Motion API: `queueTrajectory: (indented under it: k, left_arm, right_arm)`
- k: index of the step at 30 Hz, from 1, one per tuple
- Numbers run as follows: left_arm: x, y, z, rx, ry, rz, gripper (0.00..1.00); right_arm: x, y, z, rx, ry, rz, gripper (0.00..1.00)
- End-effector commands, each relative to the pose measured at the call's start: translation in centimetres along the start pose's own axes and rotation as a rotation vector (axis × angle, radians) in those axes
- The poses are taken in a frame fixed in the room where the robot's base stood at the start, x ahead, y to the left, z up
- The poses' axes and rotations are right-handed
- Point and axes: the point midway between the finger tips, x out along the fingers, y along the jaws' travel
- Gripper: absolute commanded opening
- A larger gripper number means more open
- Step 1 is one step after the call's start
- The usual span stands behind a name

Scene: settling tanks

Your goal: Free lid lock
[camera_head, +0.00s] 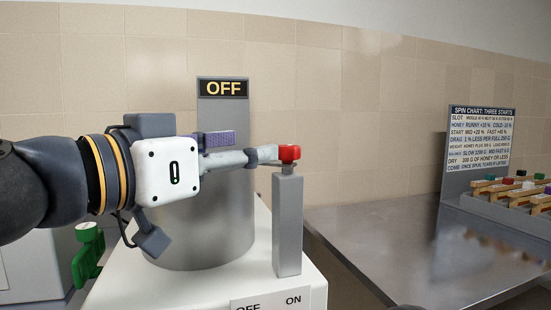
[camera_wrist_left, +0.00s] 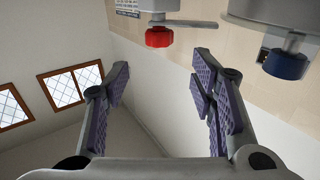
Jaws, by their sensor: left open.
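A red knob (camera_head: 289,153) sits on top of a grey post (camera_head: 288,225) beside the grey drum (camera_head: 205,225). My left gripper (camera_head: 258,153) reaches in from the left at the knob's height, with its fingertips close to the knob's left side. In the left wrist view, the red knob (camera_wrist_left: 159,37) is beyond the open fingers (camera_wrist_left: 160,75) and not between them. A thin grey bar (camera_wrist_left: 190,23) shows beside that knob. No label marks which part is the lid lock. My right gripper is not in view.
A sign (camera_head: 223,88) reading OFF stands behind the drum. A green handle (camera_head: 88,250) is at the lower left. A blue knob (camera_wrist_left: 287,64) shows in the wrist view. The metal table (camera_head: 400,245) is mostly clear; a rack (camera_head: 500,212) with coloured pieces stands at its right.

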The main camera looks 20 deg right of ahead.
Motion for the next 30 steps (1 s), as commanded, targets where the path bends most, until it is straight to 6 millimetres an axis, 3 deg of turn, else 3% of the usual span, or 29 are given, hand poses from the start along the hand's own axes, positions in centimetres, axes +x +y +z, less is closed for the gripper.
queueTrajectory:
  k: [6,12,23,30]
  left_arm:
    - [5.8,0.1,0.5,-0.006,-0.006,0.002,0.51]
    - [9.3,0.1,0.3,-0.005,-0.005,0.001,0.51]
    - [10.2,0.0,0.3,-0.004,-0.005,0.000,0.51]
    - [10.2,0.0,0.3,-0.004,-0.005,0.000,0.00]
  right_arm:
    - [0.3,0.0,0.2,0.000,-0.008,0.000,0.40]
    - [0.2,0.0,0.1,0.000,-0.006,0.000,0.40]
    - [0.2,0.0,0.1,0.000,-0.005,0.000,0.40]
    - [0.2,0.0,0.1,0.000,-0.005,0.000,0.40]
